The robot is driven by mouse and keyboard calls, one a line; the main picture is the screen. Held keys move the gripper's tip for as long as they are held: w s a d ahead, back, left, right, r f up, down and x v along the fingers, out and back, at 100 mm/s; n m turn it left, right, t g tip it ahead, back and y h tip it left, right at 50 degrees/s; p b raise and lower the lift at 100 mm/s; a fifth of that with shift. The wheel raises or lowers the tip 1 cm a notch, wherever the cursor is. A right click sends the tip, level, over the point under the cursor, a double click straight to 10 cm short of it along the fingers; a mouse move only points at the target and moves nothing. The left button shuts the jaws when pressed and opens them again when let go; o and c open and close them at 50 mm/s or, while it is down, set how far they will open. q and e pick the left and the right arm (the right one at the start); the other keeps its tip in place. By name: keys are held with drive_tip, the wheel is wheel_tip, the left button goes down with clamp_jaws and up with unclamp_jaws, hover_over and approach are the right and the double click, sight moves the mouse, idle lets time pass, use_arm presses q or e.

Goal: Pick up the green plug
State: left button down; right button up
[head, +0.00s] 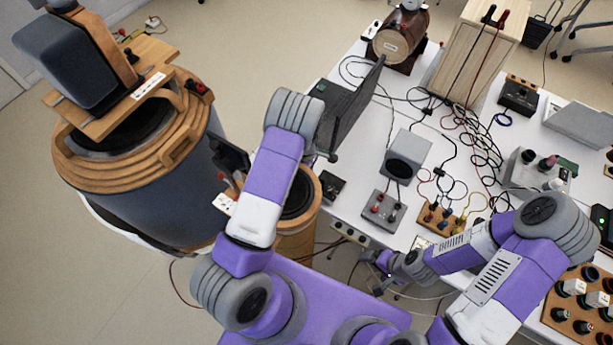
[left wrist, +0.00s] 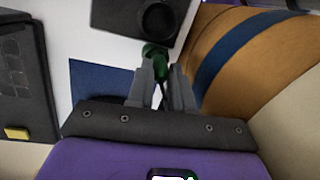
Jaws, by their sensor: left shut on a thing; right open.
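The green plug (left wrist: 154,52) shows in the left wrist view, between the fingertips of my left gripper (left wrist: 161,72), which is shut on it. The plug is at the edge of a black box (left wrist: 140,14) with a round dark socket or knob; I cannot tell whether it touches the box. In the head view my own left arm hides the left gripper and the plug. My right gripper (head: 370,257) is open and empty at the front edge of the white table (head: 352,214), small and partly hidden by its wrist.
A large wooden-rimmed drum (head: 185,160) stands left of my left arm. A dark upright panel (head: 352,108), a grey speaker box (head: 407,154), a terminal box (head: 383,211) and many tangled cables crowd the table. A wooden cylinder with a blue band (left wrist: 255,50) is close right of the left gripper.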

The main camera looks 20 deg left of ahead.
use_arm(q)
drive_tip(key=shift+s+d+r, duration=0.1)
drive_tip(key=shift+s+r, duration=0.05)
drive_tip(key=shift+r, duration=0.25)
drive_tip(key=shift+d+f+y+p, duration=0.1)
drive_tip(key=shift+d+y+p, duration=0.25)
drive_tip(key=shift+y+p, duration=0.25)
drive_tip(key=shift+d+f+g+y, duration=0.3)
drive_tip(key=shift+d+y, duration=0.25)
drive_tip(key=shift+y, duration=0.45)
drive_tip(key=p+v, duration=0.1)
drive_tip(key=v, duration=0.1)
drive_tip(key=p+v, duration=0.1)
drive_tip(key=v, duration=0.1)
drive_tip(key=p+v, duration=0.1)
drive_tip(key=v, duration=0.1)
drive_tip(key=shift+s+d+r+p, duration=0.2)
drive_tip(key=shift+d+r+p, duration=0.15)
drive_tip(key=w+d+h+b, duration=0.1)
drive_tip(key=w+d+b, duration=0.1)
drive_tip(key=d, duration=0.8)
drive_tip(key=w+d+r+h+b, duration=0.1)
drive_tip(key=d+h+b, duration=0.1)
drive_tip(key=d, duration=0.8)
drive_tip(key=shift+w+d+r+b, duration=0.3)
drive_tip(key=shift+w+d+b, duration=0.1)
drive_tip(key=shift+b, duration=0.35)
